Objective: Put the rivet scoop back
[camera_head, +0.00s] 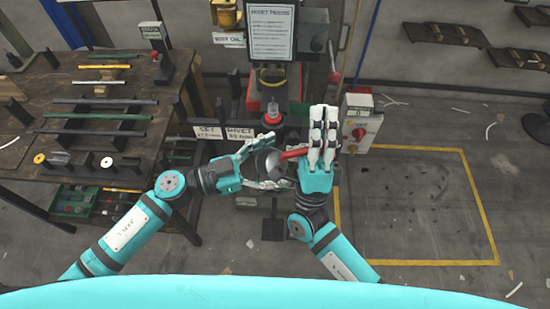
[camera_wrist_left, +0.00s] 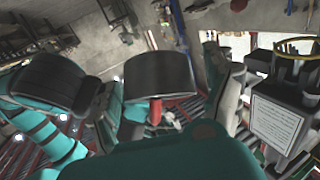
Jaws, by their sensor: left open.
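The rivet scoop has a dark grey bowl (camera_head: 268,161) and a red handle (camera_head: 293,153). In the head view it is held in the air in front of the press. My left gripper (camera_head: 262,163) is open, its fingers on either side of the bowl; I cannot tell if they touch it. My right gripper (camera_head: 318,140) has its white fingers at the handle's right end and appears shut on it, though the fingers' inner side is hidden. In the left wrist view the dark bowl (camera_wrist_left: 160,75) fills the middle, with the red handle (camera_wrist_left: 155,110) below it.
A rivet press with a white instruction sheet (camera_head: 270,32) stands behind my grippers. A control box with a red knob (camera_head: 359,132) is at its right. A workbench (camera_head: 60,110) with rods and small parts is at left. The yellow-outlined floor area (camera_head: 420,205) is mostly clear.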

